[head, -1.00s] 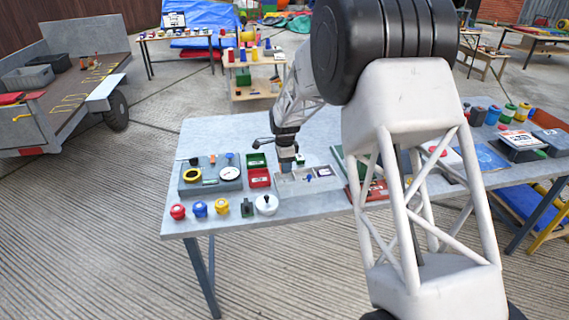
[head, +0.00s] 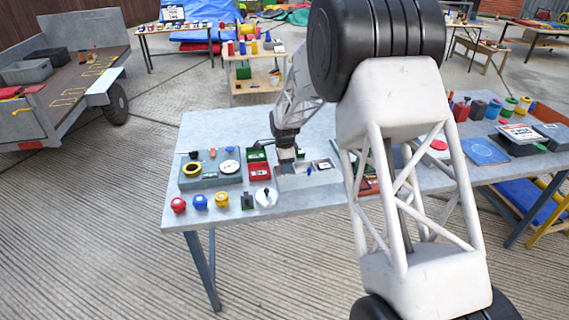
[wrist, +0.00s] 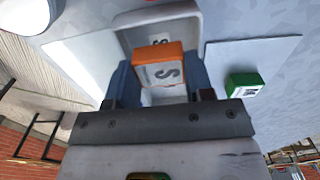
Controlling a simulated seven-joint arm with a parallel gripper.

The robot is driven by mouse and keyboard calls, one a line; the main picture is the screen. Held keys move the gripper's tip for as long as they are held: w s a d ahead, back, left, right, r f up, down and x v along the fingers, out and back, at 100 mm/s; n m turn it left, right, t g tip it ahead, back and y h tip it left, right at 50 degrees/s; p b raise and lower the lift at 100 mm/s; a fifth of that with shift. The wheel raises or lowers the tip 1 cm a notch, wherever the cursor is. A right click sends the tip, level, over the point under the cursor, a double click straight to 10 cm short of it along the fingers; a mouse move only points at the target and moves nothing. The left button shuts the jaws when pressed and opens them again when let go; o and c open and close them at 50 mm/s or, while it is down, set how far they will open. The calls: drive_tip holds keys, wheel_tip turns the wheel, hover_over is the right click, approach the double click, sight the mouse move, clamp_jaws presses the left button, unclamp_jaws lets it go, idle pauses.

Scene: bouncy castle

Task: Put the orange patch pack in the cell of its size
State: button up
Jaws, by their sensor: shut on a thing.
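The orange patch pack (wrist: 158,52) has a white face marked S. In the wrist view, my gripper (wrist: 160,72) is shut on it with its two blue-grey fingers at the sides. The pack is at a pale grey walled cell (wrist: 186,30) with an S label behind it. I cannot tell whether it touches the cell floor. In the head view, my gripper (head: 287,160) is low at the left part of the grey tray (head: 296,184); the pack is not clearly visible there.
A green block marked M (wrist: 244,86) lies on a pale panel right of the cell. In the head view, green and red bins (head: 259,172) stand left of the tray, beside a grey gauge board (head: 210,182). A white round lidded thing (head: 265,197) sits in front.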

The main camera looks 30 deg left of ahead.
idle(0.3)
drive_tip(key=o, duration=1.2)
drive_tip(key=shift+r, duration=2.2)
idle(4.1)
